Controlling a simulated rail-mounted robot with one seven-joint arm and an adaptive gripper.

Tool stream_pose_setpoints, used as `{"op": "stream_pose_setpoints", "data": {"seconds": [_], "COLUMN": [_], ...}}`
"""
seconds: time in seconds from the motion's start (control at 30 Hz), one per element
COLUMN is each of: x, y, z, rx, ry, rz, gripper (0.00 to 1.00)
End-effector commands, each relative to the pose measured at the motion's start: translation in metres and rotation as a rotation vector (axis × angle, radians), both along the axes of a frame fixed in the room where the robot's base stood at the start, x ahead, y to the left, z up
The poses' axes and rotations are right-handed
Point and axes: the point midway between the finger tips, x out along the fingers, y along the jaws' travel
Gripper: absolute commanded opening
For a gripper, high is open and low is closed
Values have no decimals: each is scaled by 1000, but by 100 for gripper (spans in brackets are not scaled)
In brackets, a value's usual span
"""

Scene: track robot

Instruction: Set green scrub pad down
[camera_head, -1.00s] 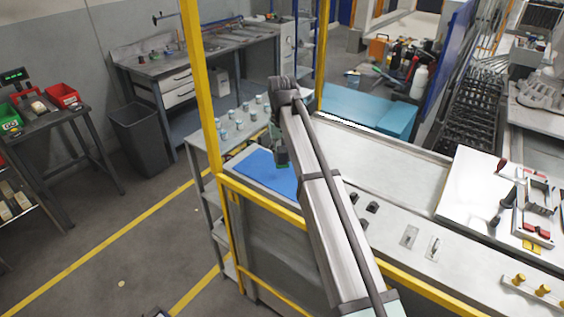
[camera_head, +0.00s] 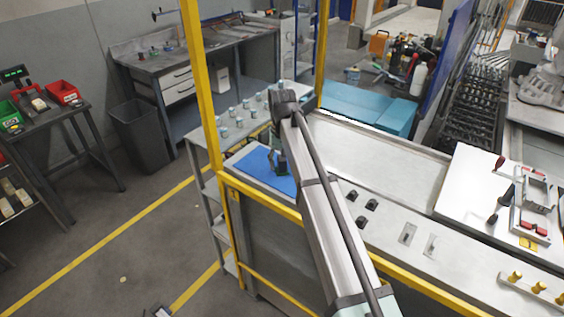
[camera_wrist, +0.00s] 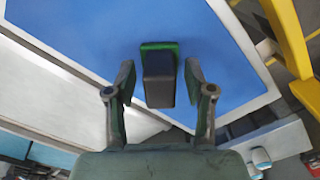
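The green scrub pad (camera_wrist: 158,76) shows in the wrist view as a dark block with a green edge. It is over the blue mat (camera_wrist: 90,30) and seems to rest on it, though its underside is hidden. My gripper (camera_wrist: 160,80) is open, with one finger on each side of the pad and a visible gap at both sides. In the head view my gripper (camera_head: 281,163) is down at the blue mat (camera_head: 253,164), near its right part. The pad cannot be made out clearly there, as my arm and gripper cover that spot.
A yellow frame post (camera_head: 201,85) and rail border the mat's bench. Several small cups (camera_head: 238,121) stand on a grey shelf behind it. Black knobs (camera_head: 361,221) line the panel to the right. A white board with tools (camera_head: 470,195) lies farther right.

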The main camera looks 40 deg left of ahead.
Motion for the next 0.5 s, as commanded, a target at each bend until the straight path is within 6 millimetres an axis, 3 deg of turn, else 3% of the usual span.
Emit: {"op": "stream_pose_setpoints", "data": {"seconds": [0.27,0.5], "x": [1,1], "y": [1,2], "z": [8,45], "rx": [1,2], "ry": [-1,-2], "rz": [0,0], "gripper": [53,53]}}
